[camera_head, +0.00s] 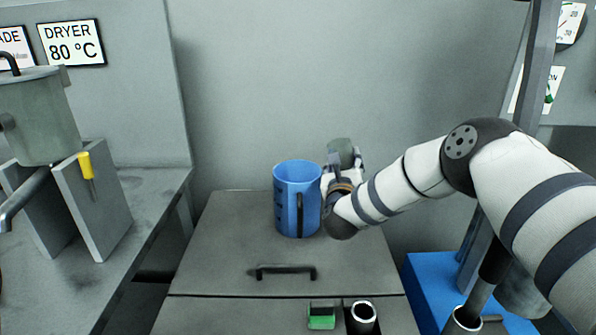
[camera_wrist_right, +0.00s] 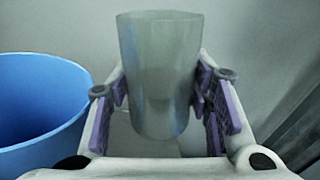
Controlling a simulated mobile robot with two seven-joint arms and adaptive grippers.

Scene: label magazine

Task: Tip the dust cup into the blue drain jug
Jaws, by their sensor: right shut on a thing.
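The blue drain jug (camera_head: 297,190) stands upright on the grey cabinet top, its dark handle towards me. It also shows at the left of the right wrist view (camera_wrist_right: 40,105), its mouth open. My right gripper (camera_head: 341,165) is just right of the jug. It is shut on the dust cup (camera_wrist_right: 160,75), a greyish translucent cup held between the two purple-padded fingers. In the head view the cup (camera_head: 342,150) is partly hidden by my gripper and looks roughly upright, beside the jug and not over its mouth. My left gripper is not in view.
The grey cabinet (camera_head: 230,235) has a dark handle in front, with a green block (camera_head: 321,318) and a dark round holder (camera_head: 362,317) nearer me. A metal hopper (camera_head: 40,115) and yellow-handled tool (camera_head: 86,165) stand left. A blue box (camera_head: 428,290) is right.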

